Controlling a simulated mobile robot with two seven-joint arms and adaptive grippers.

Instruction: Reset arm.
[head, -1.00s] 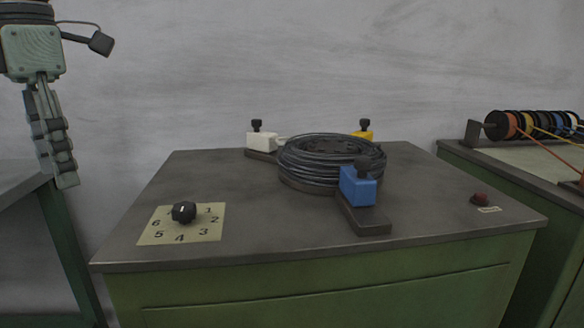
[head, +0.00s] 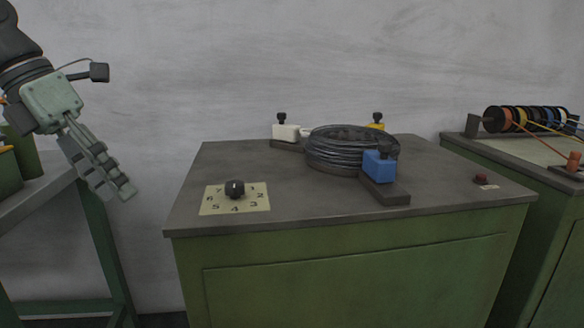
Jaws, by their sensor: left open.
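My left gripper (head: 112,188) hangs at the left of the head view, its fingers pointing down and to the right. It is open with nothing seen between the fingers. It is left of the green machine cabinet (head: 350,275) and apart from it, in front of the grey wall. My right gripper is not in view.
The cabinet's top carries a black numbered knob (head: 235,189), a dark wire coil (head: 350,150), a blue block (head: 379,166), a white block (head: 286,132), a yellow block (head: 376,126) and a red button (head: 480,179). A spool rack (head: 530,120) stands right; a bench (head: 45,190) stands left.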

